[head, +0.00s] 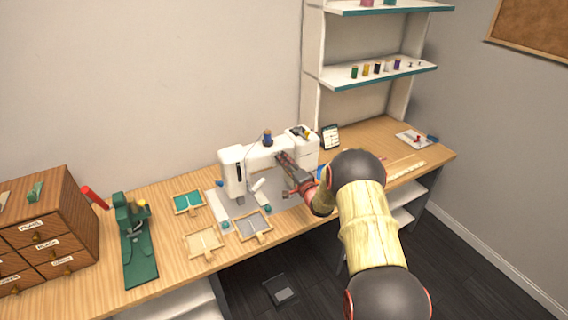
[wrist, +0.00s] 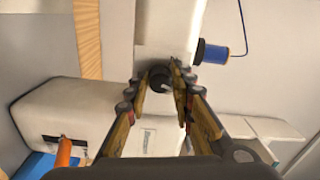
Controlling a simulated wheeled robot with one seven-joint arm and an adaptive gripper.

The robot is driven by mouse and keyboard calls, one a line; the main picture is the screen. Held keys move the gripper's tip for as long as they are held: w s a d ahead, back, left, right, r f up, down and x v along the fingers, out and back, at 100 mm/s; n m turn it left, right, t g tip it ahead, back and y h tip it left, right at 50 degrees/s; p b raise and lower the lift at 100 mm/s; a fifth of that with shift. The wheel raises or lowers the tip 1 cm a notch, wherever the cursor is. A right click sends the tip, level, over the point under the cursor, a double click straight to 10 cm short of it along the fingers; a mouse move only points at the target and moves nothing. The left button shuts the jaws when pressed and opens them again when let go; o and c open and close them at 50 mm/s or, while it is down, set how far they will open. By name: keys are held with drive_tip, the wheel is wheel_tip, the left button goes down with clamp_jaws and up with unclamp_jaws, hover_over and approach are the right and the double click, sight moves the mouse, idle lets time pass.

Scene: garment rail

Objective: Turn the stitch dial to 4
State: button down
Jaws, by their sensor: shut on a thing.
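The white sewing machine (head: 232,172) stands on the wooden table, and its white body also fills much of the wrist view (wrist: 70,120). The stitch dial (wrist: 160,78) is a dark round knob with a light mark, on the machine's white face. My gripper (wrist: 162,82) is at the machine, its two fingers on either side of the dial and shut on it. In the head view my gripper (head: 283,160) reaches the machine's front from the right. The dial is hidden there by the gripper, and I cannot read any numbers around it.
A blue thread spool (head: 267,138) stands on top of the machine. Small trays (head: 203,243) lie before it, with a green press-like tool (head: 137,240) and a wooden drawer cabinet (head: 50,225) to the left. A small card stand (head: 330,137) is behind, right.

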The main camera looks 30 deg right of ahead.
drive_tip(key=c, duration=1.5)
unclamp_jaws()
drive_tip(key=s, duration=1.2)
drive_tip(key=shift+d, duration=0.25)
